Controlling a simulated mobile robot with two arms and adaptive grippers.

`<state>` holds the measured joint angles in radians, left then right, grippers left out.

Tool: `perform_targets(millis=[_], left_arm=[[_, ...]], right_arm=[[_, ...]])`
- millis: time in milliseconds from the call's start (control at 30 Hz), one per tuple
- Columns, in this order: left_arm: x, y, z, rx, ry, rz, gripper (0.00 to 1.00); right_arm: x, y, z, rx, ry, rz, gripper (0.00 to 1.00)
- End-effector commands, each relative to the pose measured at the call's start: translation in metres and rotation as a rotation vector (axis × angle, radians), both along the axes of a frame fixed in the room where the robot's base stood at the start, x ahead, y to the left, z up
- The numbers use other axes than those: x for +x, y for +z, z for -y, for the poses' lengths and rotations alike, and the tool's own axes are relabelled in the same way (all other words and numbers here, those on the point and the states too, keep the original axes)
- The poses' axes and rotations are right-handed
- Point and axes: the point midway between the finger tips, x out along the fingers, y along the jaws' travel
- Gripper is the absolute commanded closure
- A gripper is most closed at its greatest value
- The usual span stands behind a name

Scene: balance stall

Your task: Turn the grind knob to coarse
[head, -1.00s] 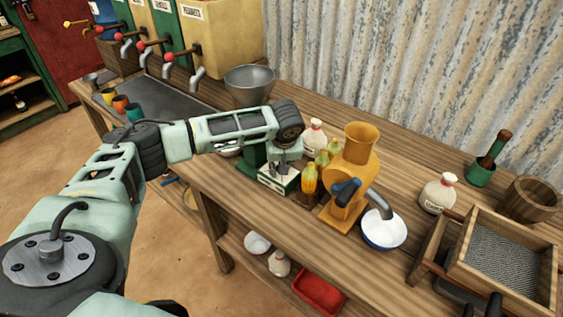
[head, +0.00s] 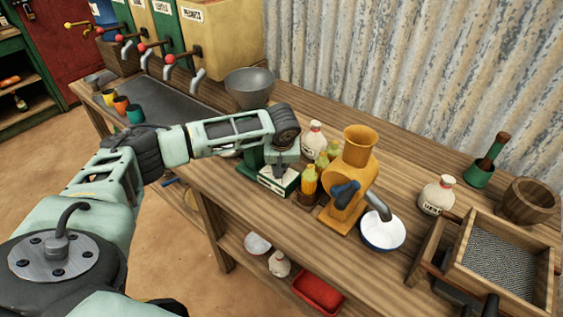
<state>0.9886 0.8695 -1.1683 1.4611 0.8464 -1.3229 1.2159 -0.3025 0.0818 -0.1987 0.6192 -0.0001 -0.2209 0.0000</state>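The orange grinder (head: 352,178) stands on the wooden bench, with a hopper on top and a grey spout over a white bowl (head: 383,236). A dark blue handle (head: 345,192) shows on its front; I cannot make out a separate grind knob or its setting. My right gripper is not recognisable in view.
Bottles (head: 310,181) stand between the green box and the grinder. A metal bowl (head: 249,86) is behind my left arm. Some bench is bare right of the hopper.

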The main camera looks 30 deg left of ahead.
Motion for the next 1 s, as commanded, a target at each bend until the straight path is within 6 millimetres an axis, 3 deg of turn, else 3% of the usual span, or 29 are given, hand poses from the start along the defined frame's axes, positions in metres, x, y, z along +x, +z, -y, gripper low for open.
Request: perform_targets(millis=[200,500,1000], left_arm=[[-0.003,0.004,-0.003,-0.002,-0.156,-0.004,1.00],[-0.004,0.003,-0.007,-0.004,-0.410,-0.003,1.00],[-0.003,0.001,-0.010,-0.001,-0.673,-0.001,1.00]], right_arm=[[0.002,0.027,0.000,0.001,0.001,0.003,0.60],[0.003,0.051,-0.001,0.001,0.001,0.005,0.60],[0.003,0.064,-0.003,0.004,0.001,0.005,0.60]])
